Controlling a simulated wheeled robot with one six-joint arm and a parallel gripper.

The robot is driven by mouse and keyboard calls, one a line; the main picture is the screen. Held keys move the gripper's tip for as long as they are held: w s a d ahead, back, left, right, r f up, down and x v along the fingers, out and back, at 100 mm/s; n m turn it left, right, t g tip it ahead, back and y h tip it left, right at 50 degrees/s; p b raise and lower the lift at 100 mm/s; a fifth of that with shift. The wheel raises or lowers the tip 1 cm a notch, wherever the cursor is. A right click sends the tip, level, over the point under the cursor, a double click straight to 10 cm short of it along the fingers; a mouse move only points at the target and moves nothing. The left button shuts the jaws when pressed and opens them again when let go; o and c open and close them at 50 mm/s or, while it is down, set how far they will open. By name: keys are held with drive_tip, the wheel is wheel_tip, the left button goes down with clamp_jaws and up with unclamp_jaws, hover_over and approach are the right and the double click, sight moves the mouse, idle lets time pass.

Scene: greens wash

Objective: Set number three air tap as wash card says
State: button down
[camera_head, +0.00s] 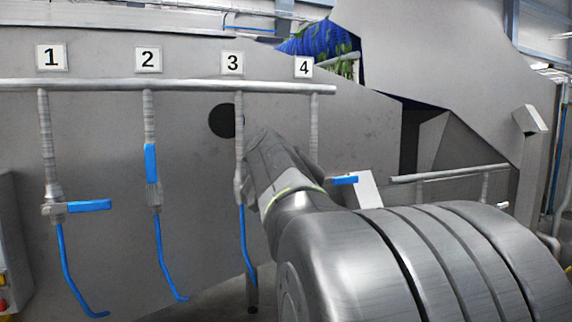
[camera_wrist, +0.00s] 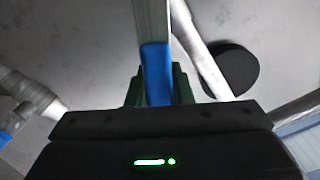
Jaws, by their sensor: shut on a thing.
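The number 3 tap hangs on a grey pipe (camera_head: 239,130) under the number 3 sign (camera_head: 232,63), with a blue hose (camera_head: 246,245) below it. My gripper (camera_wrist: 157,92) is at this tap; in the head view my arm's end covers the tap's handle. In the wrist view the blue handle (camera_wrist: 156,65) lies between the dark fingers, which are shut on it. A metal pipe (camera_wrist: 195,45) slants beside the handle at a small angle, not in line with it. I cannot make out a readable wash card.
Tap 1's blue handle (camera_head: 89,206) lies level, pointing right. Tap 2's blue handle (camera_head: 151,164) stands upright along its pipe. Tap 4's blue handle (camera_head: 344,180) lies level beside a blank-looking white plate (camera_head: 367,192).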

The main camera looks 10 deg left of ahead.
drive_tip(key=shift+s+a+n, duration=0.1)
drive_tip(key=shift+a+n, duration=0.1)
drive_tip(key=shift+n, duration=0.1)
drive_tip(key=c, duration=1.3)
unclamp_jaws()
drive_tip(key=shift+d, duration=0.1)
drive_tip(key=shift+r, duration=0.1)
